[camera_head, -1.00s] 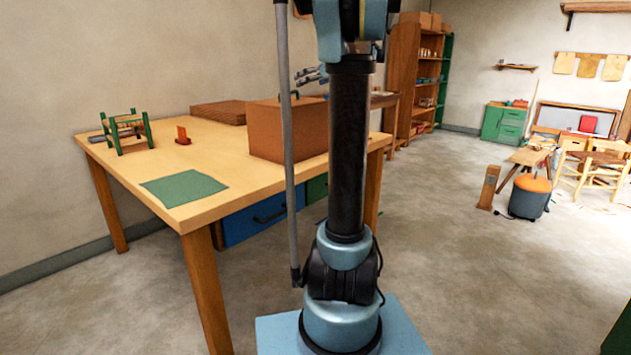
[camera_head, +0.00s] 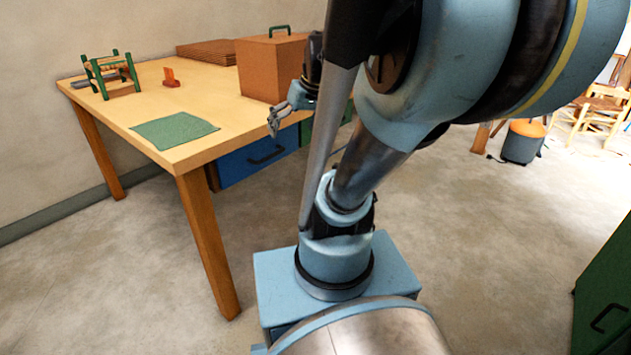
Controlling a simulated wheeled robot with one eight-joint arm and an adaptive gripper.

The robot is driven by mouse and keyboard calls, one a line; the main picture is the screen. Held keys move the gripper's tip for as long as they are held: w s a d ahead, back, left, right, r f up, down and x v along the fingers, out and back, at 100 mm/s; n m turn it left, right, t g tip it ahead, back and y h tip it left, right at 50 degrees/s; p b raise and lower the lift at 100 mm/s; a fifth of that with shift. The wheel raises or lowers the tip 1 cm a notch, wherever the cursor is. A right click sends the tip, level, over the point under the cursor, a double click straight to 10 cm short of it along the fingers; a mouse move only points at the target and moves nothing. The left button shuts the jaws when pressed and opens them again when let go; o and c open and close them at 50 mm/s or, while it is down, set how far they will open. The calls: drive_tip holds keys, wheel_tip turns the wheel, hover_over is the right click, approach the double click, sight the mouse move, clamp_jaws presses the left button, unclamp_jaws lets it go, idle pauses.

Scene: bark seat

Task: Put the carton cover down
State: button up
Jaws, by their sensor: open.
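The carton cover (camera_head: 266,70) is a brown box shape with a green handle on top. It stands upright on the wooden table (camera_head: 215,122), towards the right end. Whether anything is under it is hidden. My gripper (camera_head: 273,123) is open and empty. In the picture it shows just below the cover's lower front edge, by the table's front edge, apart from the handle. My arm hides part of the cover's right side and the table's right end.
A green cloth (camera_head: 175,131) lies at the table's front left. Behind it are a small green-framed stool (camera_head: 110,77) and an orange-red block (camera_head: 170,78). Stacked brown sheets (camera_head: 207,53) lie at the back. A blue drawer (camera_head: 258,157) hangs below the tabletop. Open floor surrounds my base.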

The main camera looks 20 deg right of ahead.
drive_tip(key=s+d+f+m+g+h, duration=0.1)
drive_tip(key=s+d+f+m+h, duration=0.1)
drive_tip(key=s+f, duration=0.9)
drive_tip(key=shift+s+d+m+h, duration=0.15)
drive_tip(key=shift+d+m+h, duration=0.15)
drive_tip(key=shift+d+h, duration=0.5)
drive_tip(key=shift+d, duration=0.15)
